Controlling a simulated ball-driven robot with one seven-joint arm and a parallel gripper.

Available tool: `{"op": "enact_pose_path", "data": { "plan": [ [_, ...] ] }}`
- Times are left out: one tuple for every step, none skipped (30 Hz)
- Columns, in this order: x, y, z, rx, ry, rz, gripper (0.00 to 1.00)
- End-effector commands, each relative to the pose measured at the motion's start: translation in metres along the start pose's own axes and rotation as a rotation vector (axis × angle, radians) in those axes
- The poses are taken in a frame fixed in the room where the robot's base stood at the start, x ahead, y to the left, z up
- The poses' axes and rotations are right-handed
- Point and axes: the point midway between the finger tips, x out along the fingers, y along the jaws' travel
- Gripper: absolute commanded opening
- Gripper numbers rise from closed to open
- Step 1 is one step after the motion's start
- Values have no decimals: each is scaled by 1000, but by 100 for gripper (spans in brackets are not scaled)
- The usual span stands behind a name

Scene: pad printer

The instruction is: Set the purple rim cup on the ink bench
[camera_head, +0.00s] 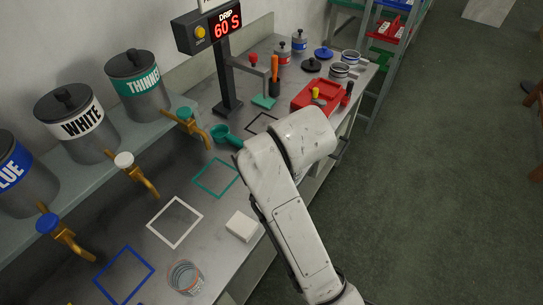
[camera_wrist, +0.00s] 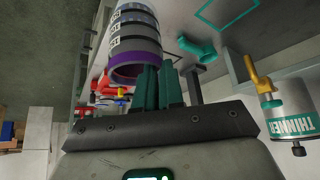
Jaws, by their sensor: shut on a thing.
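The purple rim cup (camera_wrist: 136,62) shows in the wrist view as a grey banded cup with white labels and a broad purple rim. My gripper (camera_wrist: 160,84) has teal fingers that are shut on the cup at its purple rim. The head view shows neither the fingers nor this cup, as my white arm covers that area. The ink bench (camera_head: 187,187) is a grey top with blue, white, teal and black square outlines. The teal outline (camera_head: 215,178) and white outline (camera_head: 175,222) are empty.
Another cup (camera_head: 185,278) stands at the near end, with a white block (camera_head: 241,226) to its right. Brass taps (camera_head: 140,178) overhang the left side. A teal scoop (camera_head: 226,136), red tray (camera_head: 311,97), and timer post (camera_head: 228,80) stand farther back.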

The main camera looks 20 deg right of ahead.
Motion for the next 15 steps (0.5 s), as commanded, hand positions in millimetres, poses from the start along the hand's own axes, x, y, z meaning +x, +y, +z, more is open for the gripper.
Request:
{"op": "enact_pose_path", "data": {
  "plan": [
    [10, 0, -9, 2, -2, 3, 0],
    [16, 0, -13, 3, -1, 3, 0],
    [24, -1, -18, 2, -1, 3, 0],
    [30, -2, -22, 2, -2, 3, 0],
    [36, -3, -27, 2, -1, 2, 0],
    [47, -3, -26, 0, -4, 2, 0],
    [54, -4, -26, 0, -4, 2, 0],
    [61, -4, -27, 0, -4, 2, 0],
    [70, -4, -29, 0, -3, 2, 0],
    [76, -5, -30, 0, -2, 2, 0],
    [81, -5, -30, 0, -2, 2, 0],
    [88, -5, -32, 1, -1, 2, 0],
    [92, -6, -32, 1, 0, 1, 0],
    [95, -6, -33, 1, 0, 1, 0],
    [99, -6, -33, 1, 1, 1, 0]
  ]
}}
